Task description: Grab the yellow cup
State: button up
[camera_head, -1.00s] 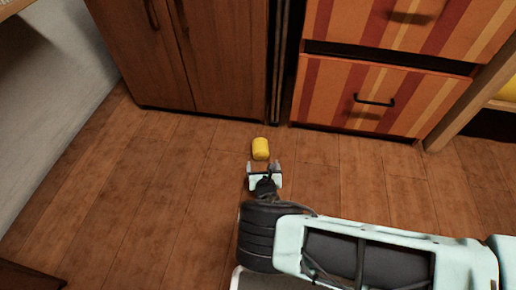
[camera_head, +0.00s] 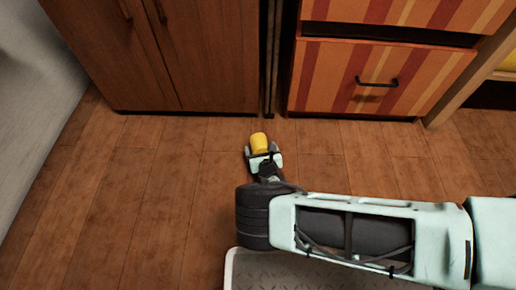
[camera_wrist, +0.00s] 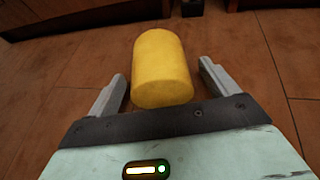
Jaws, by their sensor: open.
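The yellow cup (camera_head: 258,141) is on the wooden floor in front of the cabinets. In the wrist view the yellow cup (camera_wrist: 162,68) stands between the two grey fingers, its near end close to the dark palm edge. My gripper (camera_head: 261,152) is open around the cup. In the wrist view my gripper (camera_wrist: 158,80) shows a gap between each finger and the cup, so it does not grip it. The fingers reach only partway along the cup's sides. Whether the cup touches the palm, I cannot tell.
A brown wooden cabinet (camera_head: 170,55) stands behind the cup to the left. A striped drawer unit (camera_head: 385,80) with a dark handle stands to the right. A narrow dark gap lies between them. The floor (camera_head: 150,200) left of my arm is clear.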

jog(key=c, duration=1.1)
jog(key=shift+o, duration=0.2)
jog(key=shift+r, duration=0.1)
